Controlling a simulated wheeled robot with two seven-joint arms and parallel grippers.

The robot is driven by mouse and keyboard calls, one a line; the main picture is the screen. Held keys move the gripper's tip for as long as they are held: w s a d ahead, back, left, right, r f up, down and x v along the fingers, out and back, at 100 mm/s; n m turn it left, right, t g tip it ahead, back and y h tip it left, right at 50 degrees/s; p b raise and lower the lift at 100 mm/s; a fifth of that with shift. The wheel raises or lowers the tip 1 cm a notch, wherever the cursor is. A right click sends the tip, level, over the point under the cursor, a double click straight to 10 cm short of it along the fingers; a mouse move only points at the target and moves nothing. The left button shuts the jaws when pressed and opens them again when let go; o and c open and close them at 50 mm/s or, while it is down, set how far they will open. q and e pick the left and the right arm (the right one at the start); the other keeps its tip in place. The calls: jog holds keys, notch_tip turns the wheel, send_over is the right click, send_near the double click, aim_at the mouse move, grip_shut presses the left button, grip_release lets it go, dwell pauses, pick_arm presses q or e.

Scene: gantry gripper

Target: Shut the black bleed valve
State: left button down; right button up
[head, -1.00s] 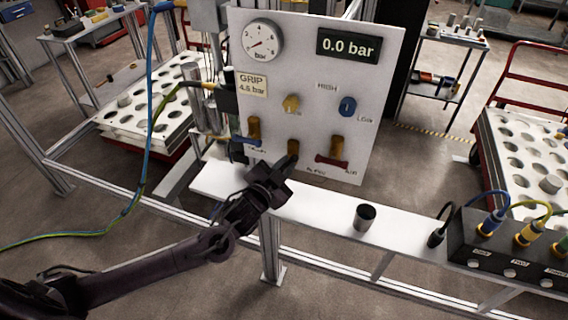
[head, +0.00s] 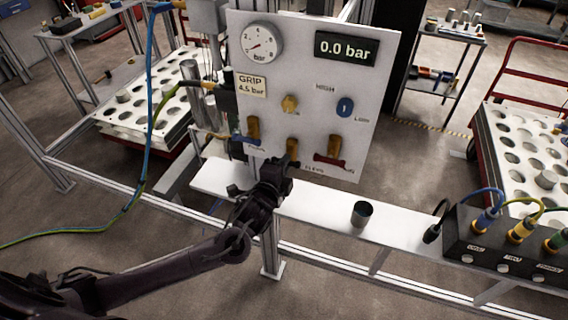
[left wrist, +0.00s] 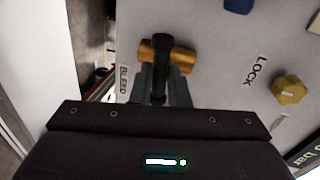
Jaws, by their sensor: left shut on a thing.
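The bleed valve is a brass body (left wrist: 168,57) on the white panel, with a black lever (left wrist: 160,70) across it and the label BLEED beside it in the left wrist view. In the head view its brass body (head: 292,147) shows at the panel's lower edge, just beyond my gripper. My left gripper (head: 288,167) is shut on the black lever; its two fingers (left wrist: 160,88) lie on either side of it. The lever points back toward my palm, crosswise to the brass body. Its lower part is hidden between the fingers. My right gripper is not in view.
A blue-handled valve (head: 253,130) and a red-handled valve (head: 333,150) flank the bleed valve closely. Above are a yellow knob (head: 290,104), a blue knob (head: 345,107), a gauge (head: 262,42) and a 0.0 bar display (head: 346,46).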

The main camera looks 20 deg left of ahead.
pick_arm(q)
jog(key=shift+f+m, duration=0.1)
jog(key=shift+m, duration=0.5)
jog(key=c, duration=1.4)
grip_release()
jog(key=s+r+b, duration=0.1)
jog(key=s+b, duration=0.1)
jog(key=s, duration=0.5)
jog(key=shift+s+r, duration=0.3)
